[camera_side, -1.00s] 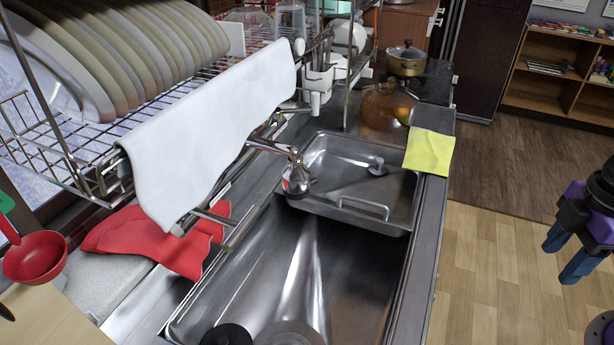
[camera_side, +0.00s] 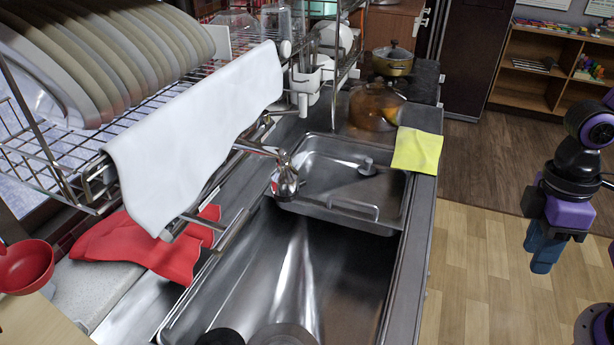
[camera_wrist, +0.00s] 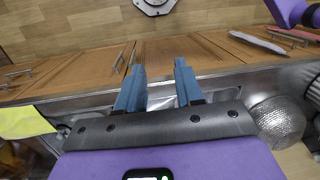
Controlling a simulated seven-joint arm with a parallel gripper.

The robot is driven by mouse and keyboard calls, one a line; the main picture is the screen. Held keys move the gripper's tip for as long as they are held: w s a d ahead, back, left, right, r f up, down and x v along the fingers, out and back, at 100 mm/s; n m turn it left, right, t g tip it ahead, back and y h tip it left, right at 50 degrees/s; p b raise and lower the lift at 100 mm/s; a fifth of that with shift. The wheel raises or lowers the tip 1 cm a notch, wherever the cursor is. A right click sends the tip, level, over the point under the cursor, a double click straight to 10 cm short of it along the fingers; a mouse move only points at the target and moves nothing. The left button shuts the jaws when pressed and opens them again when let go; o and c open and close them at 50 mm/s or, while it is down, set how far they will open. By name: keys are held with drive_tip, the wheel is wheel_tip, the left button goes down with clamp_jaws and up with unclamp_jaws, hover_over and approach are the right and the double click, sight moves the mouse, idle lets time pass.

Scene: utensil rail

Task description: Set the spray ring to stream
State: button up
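The metal faucet head (camera_side: 286,182) hangs at the end of its spout over the sink, in the side view. The spray ring is too small there to make out, so its setting cannot be told. My gripper (camera_side: 541,262) is far to the right of the faucet, over the floor beyond the counter edge, touching nothing. In the wrist view its two blue fingers (camera_wrist: 158,78) stand apart with nothing between them. The faucet head cannot be made out in the wrist view.
A white towel (camera_side: 195,135) hangs from the dish rack left of the faucet. A steel tray (camera_side: 378,225) sits in the sink's far part. A yellow cloth (camera_side: 417,151) lies at the counter's right edge. A red cloth (camera_side: 145,245) lies at left. The air between gripper and sink looks clear.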

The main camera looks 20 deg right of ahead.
drive_tip(key=w+a+m+g+y, duration=0.7)
drive_tip(key=w+a+m, duration=0.4)
drive_tip(key=w+m, duration=0.4)
drive_tip(key=w+d+f+m+t+y, duration=0.15)
drive_tip(key=w+m+y, duration=0.35)
drive_tip(key=w, duration=0.5)
drive_tip(key=w+d+m+t+y, duration=0.3)
drive_tip(key=w+m+y, duration=0.2)
drive_tip(key=w, duration=0.5)
drive_tip(key=x, duration=1.7)
drive_tip(key=shift+a+r, duration=0.2)
drive_tip(key=shift+r, duration=0.1)
clamp_jaws()
